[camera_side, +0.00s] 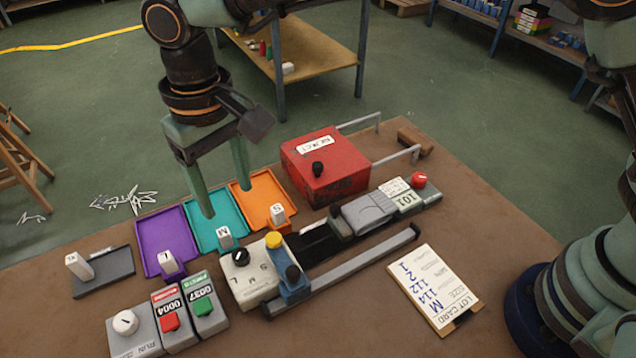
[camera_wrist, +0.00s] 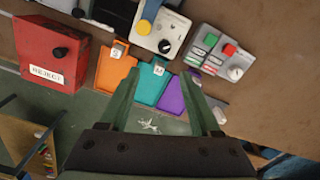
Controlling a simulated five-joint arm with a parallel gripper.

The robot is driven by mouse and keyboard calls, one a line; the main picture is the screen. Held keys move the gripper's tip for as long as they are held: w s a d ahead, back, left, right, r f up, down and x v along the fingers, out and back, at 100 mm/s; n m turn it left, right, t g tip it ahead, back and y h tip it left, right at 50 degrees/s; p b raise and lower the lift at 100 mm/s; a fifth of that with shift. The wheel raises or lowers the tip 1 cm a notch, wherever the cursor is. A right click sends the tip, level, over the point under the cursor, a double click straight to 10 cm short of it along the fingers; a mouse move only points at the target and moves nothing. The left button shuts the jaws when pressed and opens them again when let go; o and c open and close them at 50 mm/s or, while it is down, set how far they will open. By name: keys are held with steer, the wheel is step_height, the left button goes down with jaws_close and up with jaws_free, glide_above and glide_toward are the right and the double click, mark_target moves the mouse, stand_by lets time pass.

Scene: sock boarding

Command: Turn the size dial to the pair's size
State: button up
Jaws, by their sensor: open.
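The size dial is a black knob (camera_side: 240,258) on a cream box (camera_side: 254,284) marked with letters, of which S, M and L seem readable. It also shows in the wrist view (camera_wrist: 165,46). In the wrist view the fingers (camera_wrist: 160,90) stand wide apart. No sock is clearly visible.
Purple (camera_side: 163,238), teal (camera_side: 230,206) and orange (camera_side: 268,187) trays stand behind the dial box. A red reject box (camera_side: 326,168) is at the back. Counter blocks (camera_side: 203,305) stand front left. A long rail (camera_side: 360,265) runs right of the dial.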

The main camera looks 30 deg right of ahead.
mark_target(239, 252)
steer(key=f, duration=0.8)
steer(key=a+f, duration=0.1)
steer(key=f, duration=0.3)
steer(key=shift+s+f, duration=0.25)
steer(key=shift+f, duration=0.15)
jaws_close()
